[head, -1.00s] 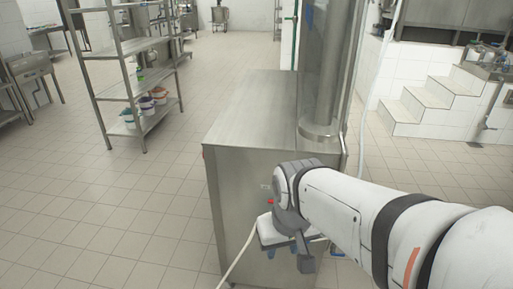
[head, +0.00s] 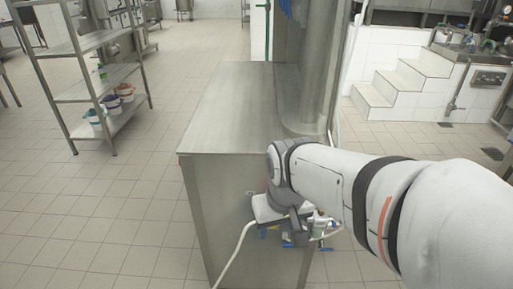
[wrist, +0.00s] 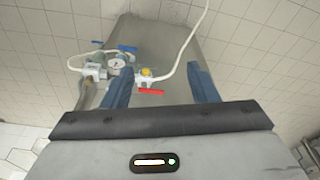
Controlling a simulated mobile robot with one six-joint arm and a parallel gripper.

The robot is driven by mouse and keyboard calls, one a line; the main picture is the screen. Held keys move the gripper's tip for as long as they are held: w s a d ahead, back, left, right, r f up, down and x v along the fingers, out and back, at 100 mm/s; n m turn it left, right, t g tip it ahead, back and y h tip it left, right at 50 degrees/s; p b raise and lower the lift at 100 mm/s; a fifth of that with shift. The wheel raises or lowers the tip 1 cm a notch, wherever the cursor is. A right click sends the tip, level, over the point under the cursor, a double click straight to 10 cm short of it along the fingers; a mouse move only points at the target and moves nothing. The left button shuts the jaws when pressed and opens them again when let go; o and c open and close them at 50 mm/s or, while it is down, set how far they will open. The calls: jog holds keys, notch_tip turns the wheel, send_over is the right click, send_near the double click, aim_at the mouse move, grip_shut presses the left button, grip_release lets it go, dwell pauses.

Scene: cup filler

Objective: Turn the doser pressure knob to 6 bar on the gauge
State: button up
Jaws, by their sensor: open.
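In the wrist view a round white-faced pressure gauge (wrist: 115,66) sits on the doser's pipework, its needle too small to read. A white fitting (wrist: 94,71) is left of it, and a yellow round part (wrist: 147,73) is to its right; I cannot tell which is the pressure knob. My gripper (wrist: 161,63) is open, its two blue fingers apart with nothing held between them. The yellow part appears between the fingers, nearer the left one; the gauge appears just outside the left finger. In the head view my wrist (head: 275,207) hides part of the pipework.
The steel cabinet (head: 230,110) stands in front of me, with a tall steel cylinder (head: 303,70) on it. Blue valve handles (wrist: 127,47), a red handle (wrist: 150,92) and a pale hose (wrist: 184,45) surround the gauge. A shelf rack (head: 100,85) is left; tiled floor there is clear.

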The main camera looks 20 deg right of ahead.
jog(key=w+d+f+g+p, duration=0.25)
jog(key=w+d+p, duration=0.75)
jog(key=w+d, duration=0.6)
jog(key=shift+t, duration=0.25)
jog(key=f, duration=0.4)
jog(key=w+a+f, duration=0.1)
jog(key=f, duration=0.7)
jog(key=shift+w+a+f, duration=0.2)
jog(key=shift+w+a, duration=0.05)
jog(key=shift+a, duration=0.1)
jog(key=shift+c, duration=0.3)
jog(key=c, duration=0.9)
